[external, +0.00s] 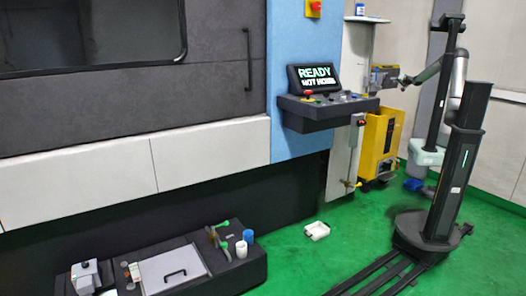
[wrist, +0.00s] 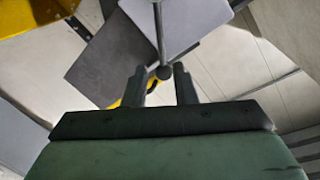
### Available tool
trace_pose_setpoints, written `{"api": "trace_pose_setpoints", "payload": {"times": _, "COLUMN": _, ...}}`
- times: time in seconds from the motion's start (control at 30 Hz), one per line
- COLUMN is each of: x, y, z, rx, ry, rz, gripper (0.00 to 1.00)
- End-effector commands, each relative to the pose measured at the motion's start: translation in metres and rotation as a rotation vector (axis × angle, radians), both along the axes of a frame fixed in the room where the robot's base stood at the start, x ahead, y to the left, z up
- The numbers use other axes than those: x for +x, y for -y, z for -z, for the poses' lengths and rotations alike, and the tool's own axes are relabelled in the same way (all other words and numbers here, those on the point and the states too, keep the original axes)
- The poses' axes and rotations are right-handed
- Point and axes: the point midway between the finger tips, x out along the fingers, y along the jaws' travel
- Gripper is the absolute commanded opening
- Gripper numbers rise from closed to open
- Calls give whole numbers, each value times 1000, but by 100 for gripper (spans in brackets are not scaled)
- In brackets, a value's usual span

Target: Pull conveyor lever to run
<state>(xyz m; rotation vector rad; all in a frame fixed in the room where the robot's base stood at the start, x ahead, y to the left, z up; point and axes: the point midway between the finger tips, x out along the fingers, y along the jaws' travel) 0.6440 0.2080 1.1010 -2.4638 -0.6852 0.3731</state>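A thin grey rod with a dark ball knob (wrist: 163,73), which looks like the lever, hangs into the wrist view from the top. My gripper (wrist: 159,70) is open, with one finger on each side of the knob in the picture. I cannot tell how deep the knob lies between the fingertips, and I see no clear contact. In the external view my gripper (external: 399,81) is at the right side of a small grey box (external: 384,76) above the yellow cabinet (external: 378,142). The rod is too small to make out there.
A control panel (external: 325,112) with a screen reading "READY" stands left of the grey box. A white tray (external: 317,231) lies on the green floor. A low dark bench (external: 235,268) with a lid and cups is at the front left. Floor between it and my base is mostly clear.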

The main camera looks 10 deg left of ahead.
Motion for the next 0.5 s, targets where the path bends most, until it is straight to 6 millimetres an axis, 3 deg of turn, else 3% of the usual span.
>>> {"api": "trace_pose_setpoints", "payload": {"times": 0.2, "x": -38, "y": 26, "z": -6, "rx": -4, "ry": 0, "rz": 3, "gripper": 25}}
{"api": "trace_pose_setpoints", "payload": {"times": 0.5, "x": -57, "y": 38, "z": -8, "rx": 0, "ry": -1, "rz": 1, "gripper": 25}}
